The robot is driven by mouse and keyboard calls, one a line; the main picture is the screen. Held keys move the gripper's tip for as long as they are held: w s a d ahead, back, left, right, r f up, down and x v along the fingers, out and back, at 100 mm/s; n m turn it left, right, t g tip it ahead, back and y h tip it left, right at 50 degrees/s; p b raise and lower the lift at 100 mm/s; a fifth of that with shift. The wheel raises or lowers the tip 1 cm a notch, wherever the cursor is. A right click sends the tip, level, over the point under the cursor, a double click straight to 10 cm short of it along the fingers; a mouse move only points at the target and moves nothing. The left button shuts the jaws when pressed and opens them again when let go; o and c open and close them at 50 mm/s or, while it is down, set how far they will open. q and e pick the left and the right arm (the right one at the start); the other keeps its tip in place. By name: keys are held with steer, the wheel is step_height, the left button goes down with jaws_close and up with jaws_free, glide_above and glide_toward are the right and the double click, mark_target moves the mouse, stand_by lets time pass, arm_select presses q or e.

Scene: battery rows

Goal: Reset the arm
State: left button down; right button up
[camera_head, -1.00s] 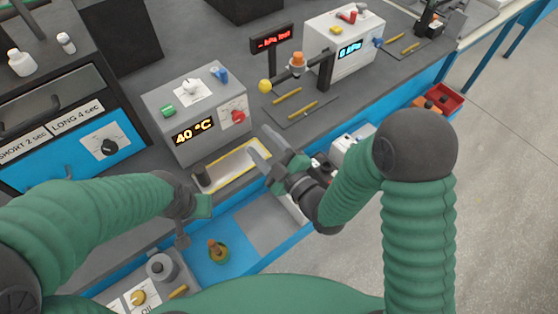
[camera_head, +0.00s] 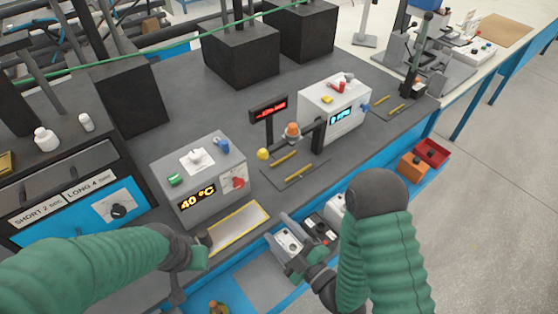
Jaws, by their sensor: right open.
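My right gripper (camera_head: 284,244) is open and empty. It hangs low in front of the bench edge, just right of the yellow-edged tray (camera_head: 243,226). My right arm (camera_head: 382,245) comes up from the lower right. My left arm (camera_head: 110,262) reaches in from the left. Its gripper (camera_head: 190,262) is near the left end of that tray, partly hidden behind its own wrist, and I cannot tell how its jaws stand.
A grey box reading 40 °C (camera_head: 205,178) stands behind the tray. A white display box (camera_head: 335,108) and yellow-marked tools (camera_head: 290,168) are further right. A blue-fronted unit (camera_head: 75,195) is at left. Red and orange bins (camera_head: 425,158) hang at the front edge.

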steer(key=w+d+f+m+g+h, duration=0.2)
steer(key=d+m+g+h, duration=0.15)
steer(key=d, duration=0.25)
steer(key=w+d+f+m+g+h, duration=0.2)
steer(key=d+m+h, duration=0.2)
steer(key=d+h, duration=0.15)
steer(key=s+d+r+m+g+h, duration=0.1)
steer(key=s+d+r+m+g, duration=0.1)
steer(key=s, duration=0.4)
steer(key=s+d+r+m+g, duration=0.2)
steer(key=s+d+m+g, duration=0.2)
steer(key=s+d+m, duration=0.1)
steer(key=shift+s+m+h, duration=0.4)
steer(key=shift+s+m, duration=0.3)
steer(key=shift+m, duration=0.35)
